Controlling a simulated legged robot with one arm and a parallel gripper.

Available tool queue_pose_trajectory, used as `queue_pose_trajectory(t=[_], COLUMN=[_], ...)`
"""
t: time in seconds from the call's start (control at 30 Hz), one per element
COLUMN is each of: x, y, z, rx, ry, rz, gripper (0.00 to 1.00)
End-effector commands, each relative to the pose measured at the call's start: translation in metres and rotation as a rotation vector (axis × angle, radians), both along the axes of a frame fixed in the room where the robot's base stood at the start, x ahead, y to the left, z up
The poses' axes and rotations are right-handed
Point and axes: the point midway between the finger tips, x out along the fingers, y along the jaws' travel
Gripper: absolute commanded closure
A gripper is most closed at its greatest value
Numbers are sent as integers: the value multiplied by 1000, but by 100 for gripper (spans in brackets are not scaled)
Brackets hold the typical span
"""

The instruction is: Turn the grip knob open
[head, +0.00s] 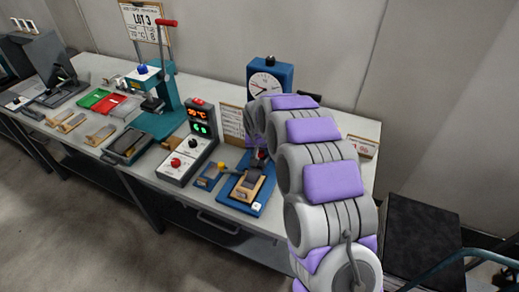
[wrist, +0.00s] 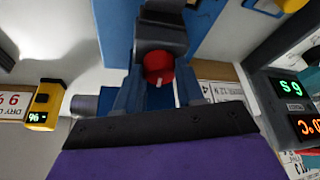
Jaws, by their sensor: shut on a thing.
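A round red knob (wrist: 158,64) with a small white mark shows in the wrist view, on a dark grey block (wrist: 160,34) above a blue surface. My gripper (wrist: 158,88) has its two dark fingers on either side of the knob and is shut on it. In the head view the gripper end (head: 261,156) is by the blue-based fixture (head: 258,207) at the right part of the bench, mostly hidden by my grey and purple arm. The fixture carries a tan and dark piece. How far the knob is turned is hard to tell.
A control box (head: 188,150) with green and orange readouts and red knobs stands left of the fixture. A blue dial gauge (head: 267,82) stands behind. A teal press (head: 160,105) with a red handle is further left. In the wrist view a yellow meter (wrist: 45,105) is at left.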

Motion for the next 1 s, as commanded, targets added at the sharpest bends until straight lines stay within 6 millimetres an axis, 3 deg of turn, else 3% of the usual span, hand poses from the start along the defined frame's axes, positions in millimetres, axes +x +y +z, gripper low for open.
queue_pose_trajectory(t=[0.97, 1.0], x=[2, 2], y=[2, 3], z=[3, 3], rx=[1, 1], ry=[-8, -9], rz=[0, 0], gripper=[93, 60])
